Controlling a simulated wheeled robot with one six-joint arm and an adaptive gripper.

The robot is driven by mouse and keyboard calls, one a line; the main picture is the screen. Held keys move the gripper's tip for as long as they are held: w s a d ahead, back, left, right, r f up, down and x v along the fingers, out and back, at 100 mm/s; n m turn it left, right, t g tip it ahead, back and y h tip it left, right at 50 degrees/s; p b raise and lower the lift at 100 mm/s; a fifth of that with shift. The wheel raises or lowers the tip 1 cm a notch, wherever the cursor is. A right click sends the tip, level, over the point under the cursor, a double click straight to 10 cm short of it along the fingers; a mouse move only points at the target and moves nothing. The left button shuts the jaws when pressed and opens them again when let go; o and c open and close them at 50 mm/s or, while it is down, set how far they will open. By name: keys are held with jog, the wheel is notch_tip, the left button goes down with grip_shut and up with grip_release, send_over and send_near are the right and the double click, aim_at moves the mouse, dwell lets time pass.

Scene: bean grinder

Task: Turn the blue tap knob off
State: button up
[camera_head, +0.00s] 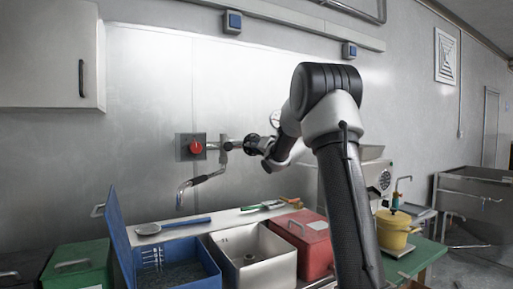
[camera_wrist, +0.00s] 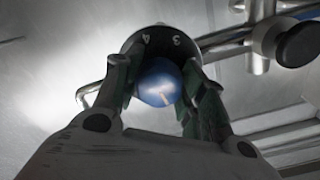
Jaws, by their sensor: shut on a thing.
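The round blue tap knob (camera_wrist: 158,82) shows in the wrist view, with a pale mark on its face. In the head view the knob is hidden behind my wrist and arm.
A steel sink (camera_head: 276,275) stands below the tap, between an open blue bin (camera_head: 118,235) and a red box (camera_head: 310,248). A yellow pot (camera_head: 393,232) is at the right. In the wrist view, chrome pipes and a black round cap (camera_wrist: 297,45) are close to my gripper's right.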

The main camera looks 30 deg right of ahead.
jog(key=shift+f+m, duration=0.15)
jog(key=shift+m, duration=0.75)
jog(key=o, duration=1)
jog(key=shift+o, duration=0.2)
jog(key=s, duration=1.2)
jog(key=shift+d, duration=0.2)
